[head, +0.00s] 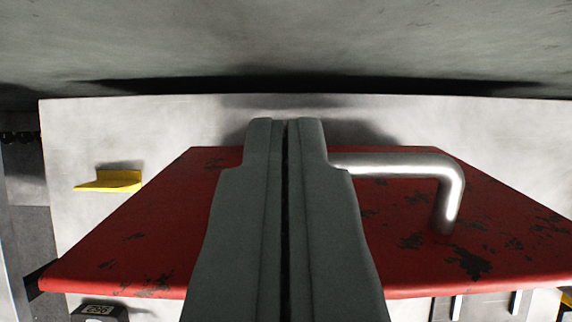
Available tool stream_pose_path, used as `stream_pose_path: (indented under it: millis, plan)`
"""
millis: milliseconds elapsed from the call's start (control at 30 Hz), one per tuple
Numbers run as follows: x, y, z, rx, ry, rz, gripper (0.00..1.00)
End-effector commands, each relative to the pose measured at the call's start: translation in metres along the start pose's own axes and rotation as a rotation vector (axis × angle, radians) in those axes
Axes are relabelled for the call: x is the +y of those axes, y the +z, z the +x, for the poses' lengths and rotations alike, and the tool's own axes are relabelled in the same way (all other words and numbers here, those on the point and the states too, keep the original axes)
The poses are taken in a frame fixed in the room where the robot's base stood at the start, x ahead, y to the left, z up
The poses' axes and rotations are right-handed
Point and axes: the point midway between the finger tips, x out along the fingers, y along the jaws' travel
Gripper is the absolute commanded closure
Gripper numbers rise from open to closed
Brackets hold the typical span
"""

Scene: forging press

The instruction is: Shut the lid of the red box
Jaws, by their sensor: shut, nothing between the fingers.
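The red lid (140,230) of the box spans the middle of the head view, with worn dark patches in its paint. A bent silver handle (448,190) stands on it, to the right of my gripper. My gripper (287,122) is shut with nothing between its fingers. It reaches forward over the lid and hides the lid's middle and the handle's left part. I cannot tell whether the fingertips touch the handle or the lid. The box body under the lid is not clearly seen, and how far the lid stands open cannot be told.
A light grey plate (75,140) lies behind and around the lid. A yellow bracket (118,180) is on it at the left. A dark block with a printed label (98,312) is at the lower left. A large grey surface (290,40) fills the top, with a dark gap below it.

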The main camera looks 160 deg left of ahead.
Motion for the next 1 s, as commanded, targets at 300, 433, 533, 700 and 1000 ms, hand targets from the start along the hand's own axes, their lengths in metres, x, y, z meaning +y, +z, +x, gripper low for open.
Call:
stream_pose_path:
  millis: [300,433,533,700,1000]
  plan:
    - [0.0,0.03,-0.014,0.002,-0.001,-0.001,1.0]
    - [0.0,0.034,-0.016,0.003,-0.002,-0.001,1.0]
    - [0.0,0.034,-0.016,0.003,-0.001,-0.001,1.0]
    - [0.0,0.034,-0.016,0.003,-0.001,-0.001,1.0]
    - [0.0,0.04,-0.018,0.029,-0.001,-0.001,1.0]
